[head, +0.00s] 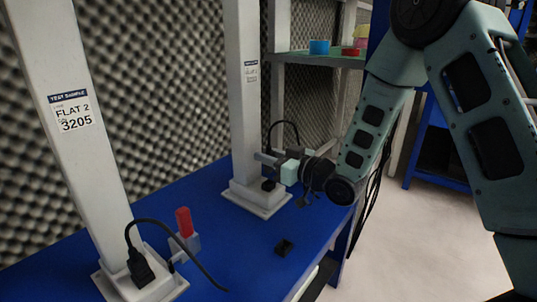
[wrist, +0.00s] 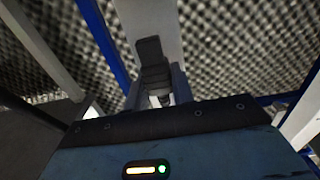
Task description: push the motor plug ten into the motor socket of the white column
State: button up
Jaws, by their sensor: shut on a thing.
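In the head view my gripper (head: 268,161) is at the lower part of the far white column (head: 244,90), just above its base plate. In the wrist view my gripper (wrist: 157,90) is shut on a black ribbed plug (wrist: 152,66), which lies between the two fingers and points toward the white column (wrist: 152,18). The plug is mostly hidden by the gripper in the head view, where a black cable (head: 286,124) loops above it. A small black block (head: 268,185) sits at the column's base. I cannot tell whether the plug touches a socket.
A nearer white column (head: 65,120) labelled FLAT 2 3205 has a black plug (head: 140,267) with a cable at its foot. Foam walls (head: 160,60) close the back.

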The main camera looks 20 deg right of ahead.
jog(key=shift+f+b, duration=0.6)
jog(key=shift+f, duration=0.5)
jog(key=shift+f+b, duration=1.1)
jog(key=shift+f, duration=0.35)
dwell(0.4)
jog(key=o, duration=1)
jog(key=shift+r, duration=0.1)
jog(key=shift+o, duration=0.2)
jog(key=p+v, duration=1.2)
jog(key=v, duration=0.5)
jog(key=shift+s, duration=0.2)
